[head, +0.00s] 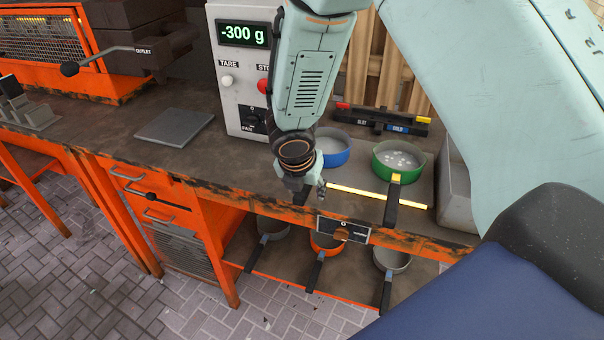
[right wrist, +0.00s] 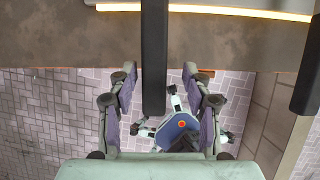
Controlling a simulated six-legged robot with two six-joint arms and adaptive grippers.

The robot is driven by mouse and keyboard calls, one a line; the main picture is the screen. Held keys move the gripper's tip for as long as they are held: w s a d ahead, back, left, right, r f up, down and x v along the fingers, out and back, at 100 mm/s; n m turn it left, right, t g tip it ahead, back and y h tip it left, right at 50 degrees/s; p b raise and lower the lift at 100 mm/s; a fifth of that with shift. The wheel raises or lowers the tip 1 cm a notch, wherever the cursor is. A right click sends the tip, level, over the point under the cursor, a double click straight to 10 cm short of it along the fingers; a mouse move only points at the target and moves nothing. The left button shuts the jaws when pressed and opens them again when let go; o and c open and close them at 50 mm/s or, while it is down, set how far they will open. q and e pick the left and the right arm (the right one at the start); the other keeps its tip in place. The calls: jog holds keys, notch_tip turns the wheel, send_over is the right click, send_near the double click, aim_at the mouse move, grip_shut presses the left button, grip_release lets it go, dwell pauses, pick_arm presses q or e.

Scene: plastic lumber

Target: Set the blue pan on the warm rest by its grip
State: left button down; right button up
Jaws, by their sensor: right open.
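The blue pan (head: 333,150) sits on a grey plate with a glowing yellow strip (head: 375,195) along its front, partly hidden behind my right arm. My right gripper (head: 308,188) is over the bench's front edge, in front of the pan. In the right wrist view a black grip (right wrist: 154,60), apparently the blue pan's, lies between the open fingers of my right gripper (right wrist: 160,98), with a gap on both sides. The glowing strip (right wrist: 215,12) crosses the top there. I cannot tell for sure which surface is the warm rest. My left gripper is not in view.
A green pan (head: 398,163) with white pieces stands to the right, its black grip (head: 391,207) jutting over the edge. Behind is a black labelled bar (head: 383,120). A scale box (head: 237,75) reads -300 g. More pans (head: 327,242) lie on the lower shelf.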

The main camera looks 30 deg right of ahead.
jog(key=v, duration=0.7)
jog(key=shift+w+a+r, duration=0.15)
jog(key=shift+w+r, duration=0.05)
jog(key=shift+r, duration=0.05)
jog(key=shift+s+r, duration=0.1)
jog(key=shift+r, duration=0.6)
jog(key=shift+a+r, duration=0.45)
jog(key=shift+s, duration=0.15)
jog(key=shift+d, duration=0.15)
